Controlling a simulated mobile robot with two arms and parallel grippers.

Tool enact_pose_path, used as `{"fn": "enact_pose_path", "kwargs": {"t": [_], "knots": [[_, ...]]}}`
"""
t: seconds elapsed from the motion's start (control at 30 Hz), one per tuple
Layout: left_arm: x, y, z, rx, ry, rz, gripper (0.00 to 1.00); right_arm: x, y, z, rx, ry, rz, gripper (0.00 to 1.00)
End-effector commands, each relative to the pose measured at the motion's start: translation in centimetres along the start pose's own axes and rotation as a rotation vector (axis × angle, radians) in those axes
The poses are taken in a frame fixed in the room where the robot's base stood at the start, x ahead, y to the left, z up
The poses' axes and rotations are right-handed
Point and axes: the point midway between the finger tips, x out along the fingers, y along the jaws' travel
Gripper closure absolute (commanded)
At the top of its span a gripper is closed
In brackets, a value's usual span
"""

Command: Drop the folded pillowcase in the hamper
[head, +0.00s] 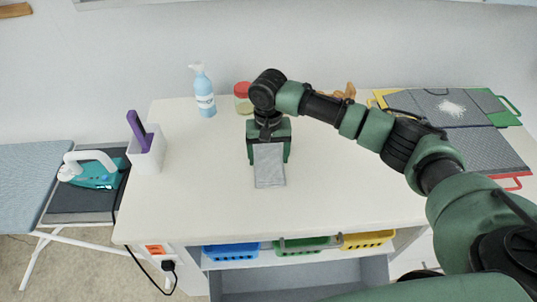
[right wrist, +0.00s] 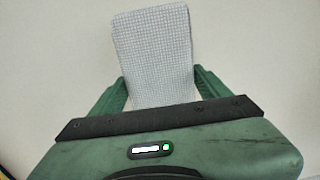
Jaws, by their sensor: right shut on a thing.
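The folded pillowcase (head: 269,170) is a flat grey rectangle with a fine check pattern. My right gripper (head: 269,155) is shut on its far end in the head view, and the rest sticks out toward the front of the white table. In the right wrist view the pillowcase (right wrist: 153,50) lies between the green fingers of the gripper (right wrist: 160,92), which hide its near end. I cannot tell whether the cloth touches the table top. I cannot make out a hamper in either view. My left gripper is not in view.
The white table (head: 210,195) is clear around the gripper. A blue pump bottle (head: 203,92), a red-lidded jar (head: 243,98) and a white holder (head: 146,150) stand on it. Mats (head: 480,148) lie right. Blue (head: 230,251), green (head: 303,246) and yellow (head: 367,240) baskets sit below; an iron (head: 95,173) is left.

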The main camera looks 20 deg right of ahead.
Motion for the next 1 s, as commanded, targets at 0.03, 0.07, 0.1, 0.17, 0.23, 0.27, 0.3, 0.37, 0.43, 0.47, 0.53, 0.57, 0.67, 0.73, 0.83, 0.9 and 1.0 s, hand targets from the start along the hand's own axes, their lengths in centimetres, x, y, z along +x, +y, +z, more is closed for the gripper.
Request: {"fn": "enact_pose_path", "kwargs": {"t": [0.03, 0.07, 0.1, 0.17, 0.23, 0.27, 0.3, 0.37, 0.43, 0.47, 0.53, 0.57, 0.67, 0.73, 0.83, 0.9, 1.0], "knots": [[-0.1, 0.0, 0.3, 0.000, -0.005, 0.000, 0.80, 0.2, 0.0, 0.0, -0.001, 0.000, 0.000, 0.68], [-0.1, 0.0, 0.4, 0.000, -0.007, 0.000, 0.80, 0.3, 0.0, 0.0, -0.001, 0.000, 0.000, 0.68], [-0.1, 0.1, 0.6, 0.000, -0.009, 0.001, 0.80, 0.3, 0.0, 0.0, -0.001, 0.000, 0.000, 0.68], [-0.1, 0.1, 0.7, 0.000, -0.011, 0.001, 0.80, 0.3, 0.0, 0.0, -0.001, 0.001, 0.000, 0.68], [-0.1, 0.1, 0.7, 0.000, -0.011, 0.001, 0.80, 0.3, 0.0, 0.0, -0.001, 0.001, 0.000, 0.68], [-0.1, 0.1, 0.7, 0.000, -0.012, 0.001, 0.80, 0.3, 0.0, 0.0, -0.001, 0.001, 0.000, 0.68], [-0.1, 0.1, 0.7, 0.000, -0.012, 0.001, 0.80, 0.3, 0.0, 0.0, 0.000, 0.000, 0.000, 0.68], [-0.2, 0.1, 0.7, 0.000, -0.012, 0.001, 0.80, 0.4, 0.0, 0.0, 0.000, 0.000, 0.000, 0.68], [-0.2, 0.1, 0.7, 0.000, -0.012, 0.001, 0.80, 0.6, 0.0, 0.0, 0.000, 0.000, 0.001, 0.12], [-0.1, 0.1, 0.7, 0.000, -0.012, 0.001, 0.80, 0.6, 0.0, 0.0, 0.000, 0.000, 0.001, 0.04], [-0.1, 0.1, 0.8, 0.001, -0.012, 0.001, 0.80, 0.6, 0.0, 0.0, 0.000, 0.000, 0.001, 0.02], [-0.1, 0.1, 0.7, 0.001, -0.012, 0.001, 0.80, 0.6, 0.0, 0.0, 0.000, 0.000, 0.001, 0.02], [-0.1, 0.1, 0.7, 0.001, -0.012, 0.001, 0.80, 0.5, 0.0, 0.0, 0.000, 0.000, 0.001, 0.02], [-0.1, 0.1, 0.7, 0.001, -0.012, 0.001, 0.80, 0.5, 0.0, 0.0, 0.000, 0.000, 0.001, 0.02], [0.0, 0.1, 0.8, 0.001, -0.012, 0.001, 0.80, 0.3, 0.0, 0.0, 0.000, 0.001, 0.000, 0.02], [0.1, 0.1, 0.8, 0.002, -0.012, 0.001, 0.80, -0.2, 0.0, -0.1, 0.000, 0.003, -0.002, 0.02], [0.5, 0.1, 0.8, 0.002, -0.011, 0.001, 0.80, -1.6, 0.0, -0.1, 0.000, 0.004, -0.002, 0.02]]}}
